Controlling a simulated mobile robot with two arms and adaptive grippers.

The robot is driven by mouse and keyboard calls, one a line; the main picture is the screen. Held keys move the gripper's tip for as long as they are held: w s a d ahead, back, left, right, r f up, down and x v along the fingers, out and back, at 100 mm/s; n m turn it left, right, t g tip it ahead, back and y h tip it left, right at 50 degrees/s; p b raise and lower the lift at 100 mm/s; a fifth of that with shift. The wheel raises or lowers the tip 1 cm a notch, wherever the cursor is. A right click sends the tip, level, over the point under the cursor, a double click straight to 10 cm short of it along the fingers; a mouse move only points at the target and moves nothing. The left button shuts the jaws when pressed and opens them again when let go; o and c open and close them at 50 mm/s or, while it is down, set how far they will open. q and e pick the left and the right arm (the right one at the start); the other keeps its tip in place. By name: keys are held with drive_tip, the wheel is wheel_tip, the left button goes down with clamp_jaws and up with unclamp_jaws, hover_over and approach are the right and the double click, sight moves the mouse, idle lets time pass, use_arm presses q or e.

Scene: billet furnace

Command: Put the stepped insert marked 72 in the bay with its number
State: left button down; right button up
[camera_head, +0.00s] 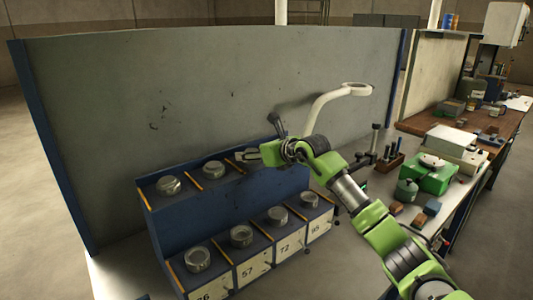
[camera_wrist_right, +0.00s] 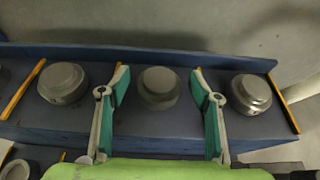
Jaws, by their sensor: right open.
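A blue two-level rack (camera_head: 205,215) holds round grey metal pieces. The upper shelf has stepped inserts between orange dividers, including one at the left (camera_head: 169,186) and one beside it (camera_head: 214,170). No number on them is legible. My right gripper (camera_head: 250,154) is open over the upper shelf. In the right wrist view its fingers stand either side of a stepped insert (camera_wrist_right: 159,86), with gaps and no visible grip. Other inserts lie to its left (camera_wrist_right: 63,84) and right (camera_wrist_right: 249,94). The bay labelled 72 (camera_head: 286,248) is on the lower level, with a round metal piece (camera_head: 278,214) above its label.
Lower bays labelled 57 (camera_head: 247,271) and 95 (camera_head: 316,226) flank bay 72, each with a round piece above. A grey panel (camera_head: 220,90) stands behind the rack. A white lamp arm (camera_head: 322,105) rises beside it. A cluttered bench (camera_head: 440,190) extends right.

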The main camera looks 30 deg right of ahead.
drive_tip(key=b+v, duration=0.3)
drive_tip(key=v, duration=0.8)
drive_tip(key=shift+b, duration=0.3)
